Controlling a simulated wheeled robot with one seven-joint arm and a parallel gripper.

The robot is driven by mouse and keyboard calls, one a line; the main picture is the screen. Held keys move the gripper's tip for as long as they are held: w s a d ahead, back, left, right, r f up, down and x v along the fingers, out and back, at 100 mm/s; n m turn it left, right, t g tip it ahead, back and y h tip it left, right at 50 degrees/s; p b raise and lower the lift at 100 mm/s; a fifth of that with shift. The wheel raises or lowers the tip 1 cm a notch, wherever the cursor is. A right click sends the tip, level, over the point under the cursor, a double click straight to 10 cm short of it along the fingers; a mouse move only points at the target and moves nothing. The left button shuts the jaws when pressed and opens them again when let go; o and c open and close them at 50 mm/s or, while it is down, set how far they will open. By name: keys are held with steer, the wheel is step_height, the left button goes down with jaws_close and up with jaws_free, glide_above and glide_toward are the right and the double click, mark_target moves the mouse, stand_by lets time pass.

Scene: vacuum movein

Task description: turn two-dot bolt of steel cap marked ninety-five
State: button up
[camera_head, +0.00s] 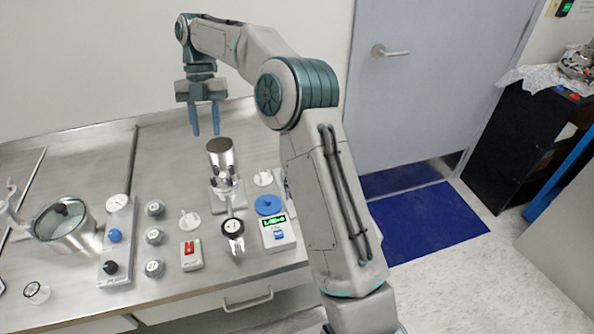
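My gripper (204,133) hangs fingers down above the back of the steel bench (90,165). Its two blue fingers are apart with nothing between them. Below and slightly right of it stands a steel cylinder (221,152) on a stand with small fittings under it (225,182). The fingers are apart from the cylinder. Several grey round caps (154,236) stand in a column left of the red switch box. Marks on the caps and bolts are too small to read, so I cannot tell which is ninety-five or which bolt has two dots.
A glass-lidded steel vessel (64,222) stands at left, beside a panel (117,240) with a gauge and knobs. My arm covers the right end.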

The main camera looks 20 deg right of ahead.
steer(key=s+d+r+m+t+h+p, duration=0.1)
steer(key=s+d+r+m+t, duration=0.2)
steer(key=s+m, duration=0.35)
steer(key=s+d+r+m+p, duration=0.1)
steer(key=s+d+r+m, duration=0.1)
steer(key=s+r+m, duration=0.35)
steer(key=s+d+f+m+t+p, duration=0.1)
steer(key=s+d+m, duration=0.3)
steer(key=s+m, duration=0.4)
steer(key=s+d+f+m+t+p, duration=0.1)
steer(key=s+d+f+m+t, duration=0.1)
steer(key=s+m, duration=0.6)
steer(key=shift+d+f+m+t, duration=0.15)
steer(key=shift+d+m+t, duration=0.4)
steer(key=shift+d, duration=0.45)
